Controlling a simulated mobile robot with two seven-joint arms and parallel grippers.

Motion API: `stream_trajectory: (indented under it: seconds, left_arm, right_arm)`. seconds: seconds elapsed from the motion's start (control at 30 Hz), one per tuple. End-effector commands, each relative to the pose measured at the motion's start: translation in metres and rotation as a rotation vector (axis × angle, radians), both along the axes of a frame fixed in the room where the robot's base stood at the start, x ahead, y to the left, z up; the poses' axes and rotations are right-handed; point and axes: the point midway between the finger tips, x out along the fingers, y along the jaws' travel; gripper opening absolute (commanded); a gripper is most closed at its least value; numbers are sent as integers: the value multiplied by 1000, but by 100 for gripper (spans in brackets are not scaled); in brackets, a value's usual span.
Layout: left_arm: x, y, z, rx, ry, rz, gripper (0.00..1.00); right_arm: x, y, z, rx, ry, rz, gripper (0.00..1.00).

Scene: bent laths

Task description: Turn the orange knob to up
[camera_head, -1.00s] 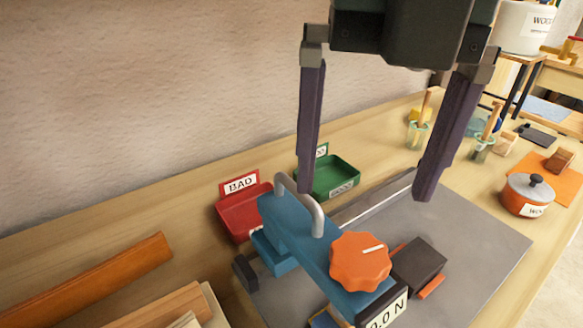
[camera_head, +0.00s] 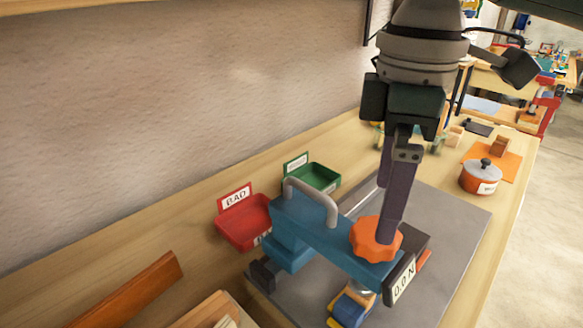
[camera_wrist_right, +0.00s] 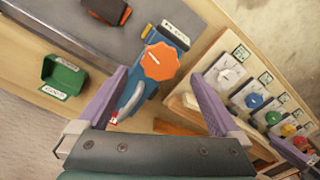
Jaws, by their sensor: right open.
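The orange knob (camera_head: 372,238) is scalloped and sits on top of a blue device (camera_head: 310,228) with a grey handle and a "0.0 N" label. My right gripper (camera_head: 388,240) points down at the knob from above, its fingers nearly in line and partly covering it. In the right wrist view my gripper (camera_wrist_right: 158,74) is open, with the knob (camera_wrist_right: 160,62) framed between and ahead of its fingertips. I cannot tell whether they touch. The knob's white mark shows in the wrist view, toward its left side; in the head view it is hidden.
A red "BAD" tray (camera_head: 243,228) and a green tray (camera_head: 322,178) stand behind the device. A dark block (camera_head: 415,240) is close beside the knob. An orange pot (camera_head: 480,178) stands right. Several coloured knobs on white plates (camera_wrist_right: 255,100) show in the wrist view.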

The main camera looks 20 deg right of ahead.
Motion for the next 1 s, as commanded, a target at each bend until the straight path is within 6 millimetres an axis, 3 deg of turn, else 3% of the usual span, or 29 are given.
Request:
stream_trajectory:
  seconds: [0.1, 0.3, 0.67, 1.0]
  left_arm:
    - [0, 0, -1, 0, 0, 0, 30]
    - [0, 0, -1, 0, 1, -1, 30]
    - [0, 2, -2, 8, 1, -6, 30]
    - [0, 3, -2, 11, 0, -7, 30]
  right_arm:
    - [-1, 0, -23, -1, 4, 1, 100]
    - [0, 0, -48, 0, 0, 3, 100]
    - [0, 0, -53, -1, -1, 5, 99]
    - [0, 0, -53, -1, -1, 4, 61]
